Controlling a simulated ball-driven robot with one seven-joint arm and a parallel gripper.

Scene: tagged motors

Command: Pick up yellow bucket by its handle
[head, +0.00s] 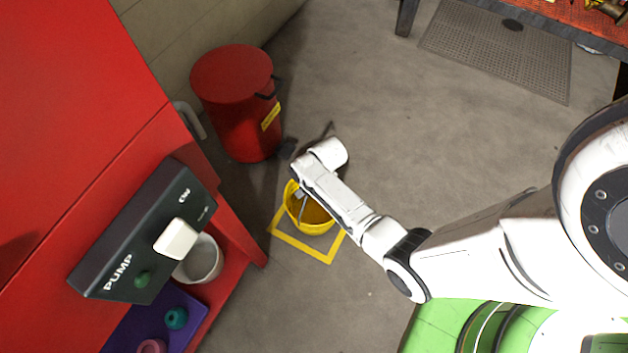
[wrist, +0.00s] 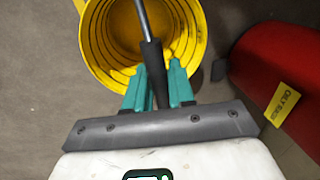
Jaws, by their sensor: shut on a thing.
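The yellow bucket (head: 309,212) is below my arm in the head view, at a yellow square marked on the floor. Its open top and ribbed inside show in the wrist view (wrist: 107,50). A metal bail with a dark grip, the handle (wrist: 152,60), crosses the bucket's mouth. My gripper (wrist: 158,72) has its two teal fingers on either side of the dark grip and is shut on it. In the head view my wrist hides part of the bucket. I cannot tell whether the bucket touches the floor.
A red lidded bin (head: 240,105) with a yellow label stands behind and left of the bucket. A red cabinet with a pump box (head: 150,240) and a white bucket (head: 200,260) is at the left. Open concrete floor lies to the right, towards a floor grate (head: 495,50).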

